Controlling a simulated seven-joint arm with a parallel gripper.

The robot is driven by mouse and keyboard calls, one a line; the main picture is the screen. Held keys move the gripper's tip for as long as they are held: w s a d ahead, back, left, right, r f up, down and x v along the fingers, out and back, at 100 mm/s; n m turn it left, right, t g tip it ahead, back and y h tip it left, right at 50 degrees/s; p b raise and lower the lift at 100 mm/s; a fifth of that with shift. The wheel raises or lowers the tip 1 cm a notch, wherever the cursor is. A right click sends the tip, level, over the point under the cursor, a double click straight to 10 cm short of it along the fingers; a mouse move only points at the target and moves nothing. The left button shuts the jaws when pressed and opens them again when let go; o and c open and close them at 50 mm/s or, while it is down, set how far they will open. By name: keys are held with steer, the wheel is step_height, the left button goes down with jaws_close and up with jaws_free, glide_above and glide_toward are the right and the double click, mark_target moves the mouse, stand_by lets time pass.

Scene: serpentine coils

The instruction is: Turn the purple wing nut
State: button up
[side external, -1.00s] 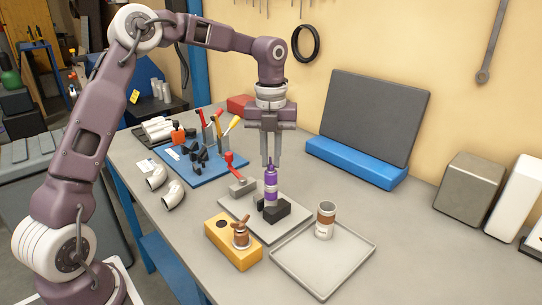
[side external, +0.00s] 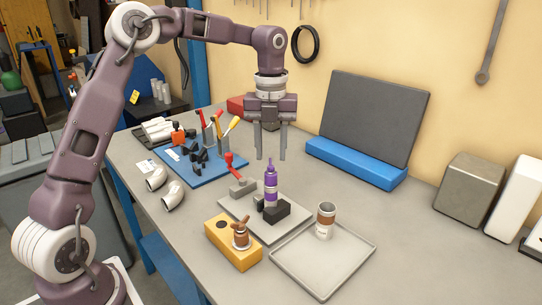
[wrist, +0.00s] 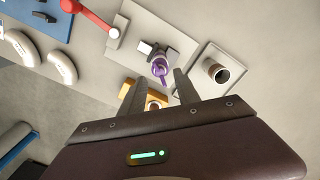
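A purple bottle-like piece (side external: 270,182) with a narrow nozzle top and a pale band stands upright by black blocks on a grey plate (side external: 240,212). No purple wing nut is recognisable; a copper-brown wing-shaped piece (side external: 240,232) sits on a yellow block (side external: 218,232). My gripper (side external: 270,157) points down, open and empty, its fingertips around the height of the purple nozzle. In the wrist view, the purple piece (wrist: 160,68) lies beyond my fingertips (wrist: 153,80), and I cannot tell whether they straddle it. The brown piece (wrist: 153,105) is partly hidden there.
A brown-and-white cup (side external: 325,220) stands in a shallow grey tray (side external: 340,278) at the right. A red-handled clamp (side external: 238,178) is close behind the plate. Tools stand on a blue board (side external: 200,180), near white pipe elbows (side external: 173,195).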

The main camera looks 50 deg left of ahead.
step_height(320, 180, up, 5)
steer(key=shift+r, duration=0.1)
steer(key=shift+o, duration=1.3)
steer(key=shift+a, duration=0.1)
steer(key=o, duration=0.4)
steer(key=w+a+f+n+t+y, duration=0.1)
steer(key=w+a+n, duration=0.1)
steer(key=a, duration=0.2)
steer(key=w+a+f+n+t+y, duration=0.1)
steer(key=w+a+f+n+t, duration=0.1)
steer(key=a, duration=0.3)
steer(key=w+a+f+n+t+y, duration=0.1)
steer(key=w+a+n+t+y, duration=0.1)
steer(key=a+n, duration=0.2)
steer(key=shift+w+a+f, duration=0.25)
steer(key=shift+w+a, duration=0.1)
steer(key=shift+a, duration=0.15)
steer(key=n+t+h, duration=0.6)
steer(key=n+h, duration=0.6)
glide_toward(270, 162)
steer(key=w+f, duration=0.2)
steer(key=w, duration=0.1)
steer(key=x, duration=0.2)
steer(key=d+x, duration=0.1)
steer(key=x, duration=0.3)
steer(key=shift+d+r, duration=0.2)
steer(key=shift+d, duration=0.15)
steer(key=shift+w+d+f, duration=0.15)
steer(key=shift+w+d, duration=0.05)
steer(key=shift+w, duration=0.05)
